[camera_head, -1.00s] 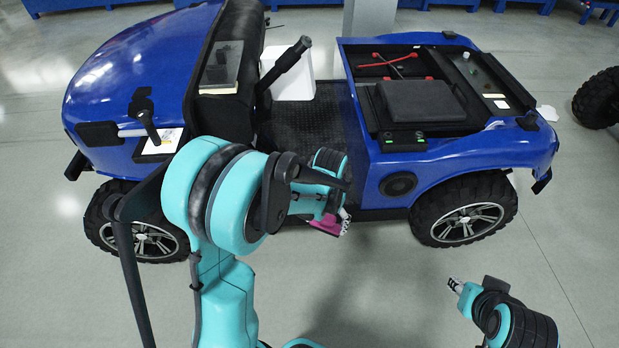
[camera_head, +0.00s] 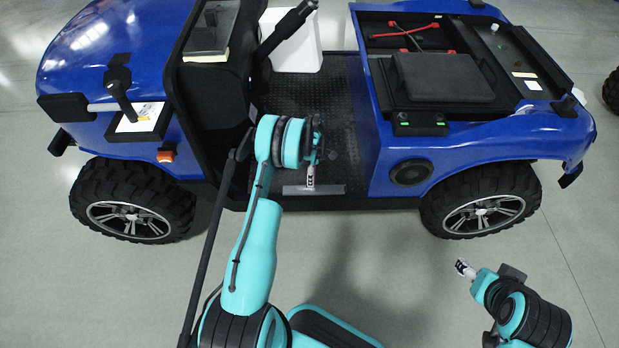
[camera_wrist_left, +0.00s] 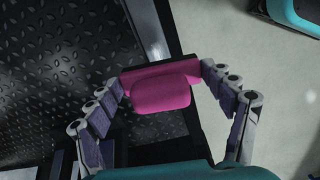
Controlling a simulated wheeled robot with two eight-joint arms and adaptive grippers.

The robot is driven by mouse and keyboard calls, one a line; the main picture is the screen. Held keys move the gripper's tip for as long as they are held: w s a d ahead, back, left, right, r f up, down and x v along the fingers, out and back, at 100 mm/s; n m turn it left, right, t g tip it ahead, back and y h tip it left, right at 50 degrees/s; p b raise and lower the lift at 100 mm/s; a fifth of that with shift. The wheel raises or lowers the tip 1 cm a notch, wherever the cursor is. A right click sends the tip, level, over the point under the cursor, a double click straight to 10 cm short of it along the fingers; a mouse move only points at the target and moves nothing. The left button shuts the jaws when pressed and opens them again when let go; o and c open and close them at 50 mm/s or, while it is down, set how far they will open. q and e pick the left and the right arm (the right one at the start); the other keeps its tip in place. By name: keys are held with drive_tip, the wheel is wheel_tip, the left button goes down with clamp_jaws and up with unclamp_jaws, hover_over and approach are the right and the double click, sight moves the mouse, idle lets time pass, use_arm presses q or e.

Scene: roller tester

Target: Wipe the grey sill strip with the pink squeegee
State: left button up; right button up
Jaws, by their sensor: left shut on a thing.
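The pink squeegee (camera_wrist_left: 158,90) sits between the fingers of my left gripper (camera_wrist_left: 161,82) in the left wrist view. My left gripper (camera_head: 311,178) is shut on it and points down at the vehicle's door sill in the head view. The squeegee is hidden there behind my arm and gripper. The grey sill strip (camera_head: 330,189) lies along the sill edge, just below my left gripper. In the wrist view part of the strip (camera_wrist_left: 150,32) runs up to the squeegee's far edge; I cannot tell whether they touch. My right gripper (camera_head: 463,268) is away over the floor, its jaws too small to judge.
The blue vehicle (camera_head: 420,172) spans the view, with a black ribbed cabin floor (camera_head: 345,110) beyond the sill. The dark front (camera_head: 205,110) and rear side panel flank the doorway. Open grey floor (camera_head: 390,245) lies in front of the vehicle.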

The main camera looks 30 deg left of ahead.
use_arm(q)
drive_tip(key=shift+a+f+n, duration=0.3)
drive_tip(key=shift+f+n, duration=0.05)
drive_tip(key=shift+f, duration=0.2)
drive_tip(key=shift+a+f+n, duration=0.3)
drive_tip(key=shift+f+n, duration=0.05)
drive_tip(key=shift+f, duration=0.2)
drive_tip(key=shift+f+b, duration=1.2)
drive_tip(key=shift+f, duration=1.7)
drive_tip(key=shift+s+a+f, duration=0.1)
drive_tip(key=shift+a+f, duration=0.05)
drive_tip(key=shift+f, duration=0.05)
drive_tip(key=shift+s+a+r, duration=0.1)
drive_tip(key=shift+s+a, duration=0.25)
drive_tip(key=shift+a, duration=0.25)
drive_tip(key=shift+s+a, duration=0.35)
drive_tip(key=shift+a, duration=0.25)
drive_tip(key=shift+f, duration=0.3)
drive_tip(key=shift+d, duration=0.15)
